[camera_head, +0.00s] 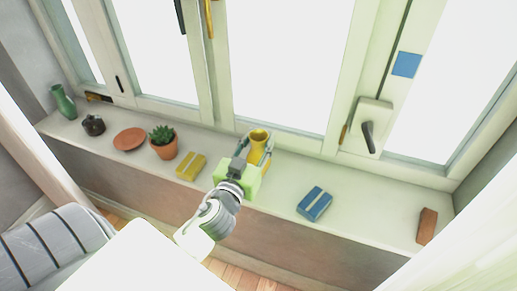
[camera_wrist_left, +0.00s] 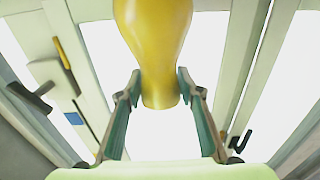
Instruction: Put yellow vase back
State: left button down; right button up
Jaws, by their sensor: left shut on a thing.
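The yellow vase (camera_head: 259,141) is at the windowsill (camera_head: 285,168), near its middle, in front of the window. My left gripper (camera_head: 254,150) is shut on the vase, with one finger on each side of it. In the left wrist view the vase (camera_wrist_left: 155,45) fills the top middle, and the fingers of the left gripper (camera_wrist_left: 158,90) press on its narrower part. I cannot tell whether the vase touches the sill, as the gripper hides its lower part. My right gripper is not in view.
On the sill stand a green vase (camera_head: 63,101), a dark pot (camera_head: 93,125), a terracotta dish (camera_head: 130,139), a potted plant (camera_head: 163,143), a yellow box (camera_head: 190,166), a blue box (camera_head: 314,204) and a brown block (camera_head: 427,226). A window handle (camera_head: 369,136) juts out at right.

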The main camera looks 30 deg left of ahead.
aim_at(255, 155)
pick_arm(q)
notch_tip(255, 155, down, 3)
jog(key=shift+w+a+r, duration=0.1)
jog(key=shift+r, duration=0.1)
jog(key=shift+f, duration=0.3)
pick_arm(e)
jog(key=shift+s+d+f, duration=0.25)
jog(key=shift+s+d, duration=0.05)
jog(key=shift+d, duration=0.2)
pick_arm(q)
jog(key=shift+f+b, duration=0.15)
jog(key=shift+b, duration=0.15)
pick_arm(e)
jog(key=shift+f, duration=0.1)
pick_arm(q)
jog(key=c, duration=1.4)
grip_release()
